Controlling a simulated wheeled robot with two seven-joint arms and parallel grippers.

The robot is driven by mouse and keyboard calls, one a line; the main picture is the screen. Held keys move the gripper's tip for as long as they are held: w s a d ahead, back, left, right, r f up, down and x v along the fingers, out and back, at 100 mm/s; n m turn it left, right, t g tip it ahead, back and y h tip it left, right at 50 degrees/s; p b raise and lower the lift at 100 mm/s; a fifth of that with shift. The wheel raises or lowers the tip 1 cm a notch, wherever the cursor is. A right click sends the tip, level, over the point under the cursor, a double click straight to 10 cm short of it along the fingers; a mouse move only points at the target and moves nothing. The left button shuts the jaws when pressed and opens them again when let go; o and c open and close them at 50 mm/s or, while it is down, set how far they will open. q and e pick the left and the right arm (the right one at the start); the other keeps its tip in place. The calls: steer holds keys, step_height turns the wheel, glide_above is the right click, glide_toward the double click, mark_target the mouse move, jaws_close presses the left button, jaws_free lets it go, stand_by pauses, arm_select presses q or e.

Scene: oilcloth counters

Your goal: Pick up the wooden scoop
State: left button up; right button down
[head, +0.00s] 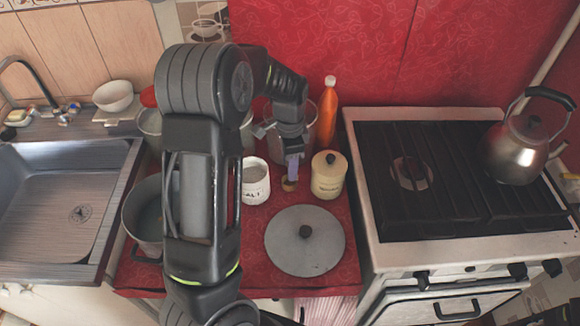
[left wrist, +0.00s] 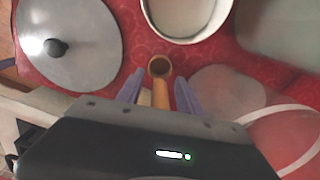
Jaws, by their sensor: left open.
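The small brown wooden scoop (head: 289,184) is on the red counter between a white canister and a cream jar, partly hidden by my left gripper (head: 292,168). In the left wrist view the scoop's round bowl (left wrist: 160,67) lies just beyond the fingertips. Its handle runs back between the two purple fingers of my left gripper (left wrist: 158,92). The fingers are apart, with a gap showing around the handle, so the gripper is open and not holding it. The handle's far end is hidden by the gripper body. My right gripper is not in view.
The white canister (head: 255,181) stands left of the scoop, the cream jar (head: 328,178) close on the right. A grey lid (head: 304,241) lies in front. An orange bottle (head: 327,115) stands behind. A stove (head: 440,262) is at right, a sink (head: 62,205) at left.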

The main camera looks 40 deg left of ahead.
arm_select(q)
jaws_close()
stand_by(0.4)
stand_by(0.4)
